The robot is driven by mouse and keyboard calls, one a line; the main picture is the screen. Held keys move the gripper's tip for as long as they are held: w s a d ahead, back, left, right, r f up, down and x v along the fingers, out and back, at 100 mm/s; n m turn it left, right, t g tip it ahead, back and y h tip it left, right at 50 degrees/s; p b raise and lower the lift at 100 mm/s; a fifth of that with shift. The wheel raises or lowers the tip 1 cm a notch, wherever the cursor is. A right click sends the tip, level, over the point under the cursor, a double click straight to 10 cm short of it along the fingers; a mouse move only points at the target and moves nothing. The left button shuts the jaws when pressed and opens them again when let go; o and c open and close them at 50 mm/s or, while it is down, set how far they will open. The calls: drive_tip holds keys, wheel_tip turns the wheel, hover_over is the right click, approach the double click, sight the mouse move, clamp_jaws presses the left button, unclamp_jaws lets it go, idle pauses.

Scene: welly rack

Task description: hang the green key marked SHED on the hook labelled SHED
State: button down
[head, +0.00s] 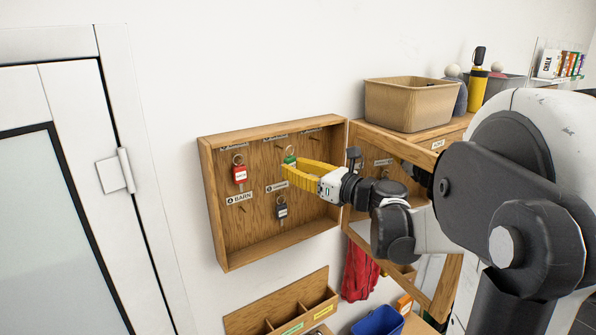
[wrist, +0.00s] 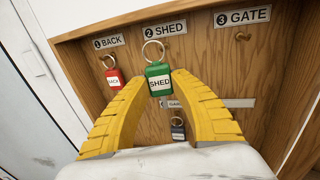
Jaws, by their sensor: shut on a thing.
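My gripper (wrist: 160,82) has its yellow fingers on the two sides of the green key tag marked SHED (wrist: 158,70). Its metal ring (wrist: 153,51) stands up above the tag, just under the label "2 SHED" (wrist: 165,29). I cannot tell whether the ring is around the SHED hook or only in front of it; the hook is not clearly seen. In the head view my gripper (head: 289,167) reaches into the wooden key cabinet (head: 208,215) from the right, with the green tag (head: 289,160) at its tips.
A red BACK key (wrist: 113,78) hangs left of the green one. The GATE hook (wrist: 242,37) at right is bare. A dark key (wrist: 178,128) hangs below, partly near my fingers. The BARN label (head: 240,198) is lower left. A tan bin (head: 410,105) stands right.

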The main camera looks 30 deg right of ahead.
drive_tip(key=shift+w+f, duration=0.15)
drive_tip(key=shift+w, duration=1.65)
drive_tip(key=shift+w+a+f+b, duration=0.1)
drive_tip(key=shift+w+f+b, duration=0.35)
drive_tip(key=shift+w+b, duration=0.25)
drive_tip(key=c, duration=1.1)
unclamp_jaws()
